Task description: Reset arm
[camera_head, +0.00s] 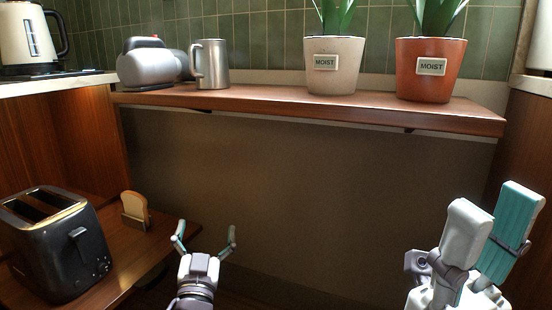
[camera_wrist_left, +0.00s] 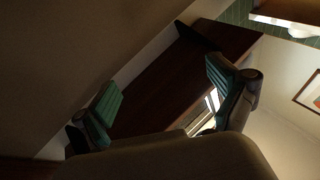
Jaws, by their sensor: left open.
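My left gripper (camera_head: 204,238) is low in the middle left of the head view, with its two fingers spread and nothing between them. It also shows in the left wrist view (camera_wrist_left: 163,82), where its two teal-padded fingers stand apart and empty. My right gripper (camera_head: 495,218) is at the lower right of the head view. Its two fingers are apart, one showing a teal pad, and I see nothing between them. Both grippers are in front of and below the wooden shelf (camera_head: 300,105), touching nothing that I can see.
On the shelf stand a grey pot (camera_head: 333,78) and an orange pot (camera_head: 430,80) with plants, a metal mug (camera_head: 211,65) and a silver appliance (camera_head: 148,65). A black toaster (camera_head: 75,255) and toast in a holder (camera_head: 134,210) are lower left. A kettle (camera_head: 28,35) stands upper left.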

